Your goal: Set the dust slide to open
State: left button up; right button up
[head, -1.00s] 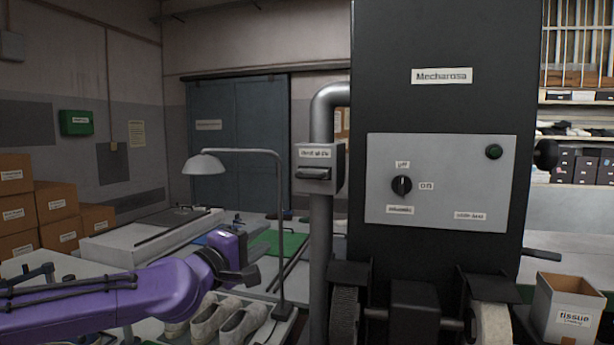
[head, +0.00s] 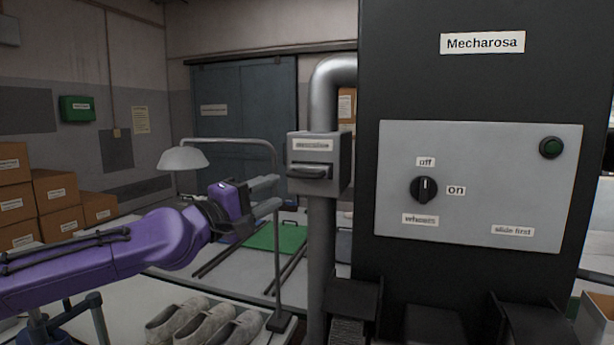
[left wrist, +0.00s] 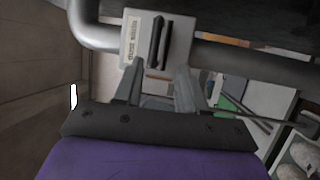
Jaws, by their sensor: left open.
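The dust slide (head: 318,160) is a grey box on the vertical grey pipe, with a label on its front and a dark horizontal handle (head: 310,171) below the label. It also shows in the left wrist view (left wrist: 184,42), turned on its side, with the handle (left wrist: 161,43) ahead of the fingers. My left gripper (head: 268,187) is open and empty, left of the slide box and slightly lower than the handle. In the left wrist view its fingers (left wrist: 158,85) point at the handle with a gap between. My right gripper is not in view.
A black machine with a grey panel (head: 480,220) and rotary knob (head: 424,190) stands right of the pipe (head: 322,240). A thin lamp stand (head: 278,250) rises close to my left gripper. Several shoes (head: 205,325) lie on the table below.

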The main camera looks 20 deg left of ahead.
aim_at(299, 177)
pick_arm(q)
jog(key=w+b, duration=0.1)
jog(key=b, duration=0.1)
jog(key=w+d+r+b, duration=0.1)
jog(key=b, duration=0.4)
jog(key=shift+w+d+r+b, duration=0.2)
jog(key=shift+w+d+b, duration=0.1)
jog(key=shift+w+b, duration=0.1)
jog(key=p+x, duration=0.2)
jog(key=x, duration=0.3)
jog(key=shift+d, duration=0.2)
jog(key=shift+w+d, duration=0.1)
jog(key=shift+w, duration=0.3)
jog(key=shift+s, duration=0.1)
jog(key=shift+c, duration=0.3)
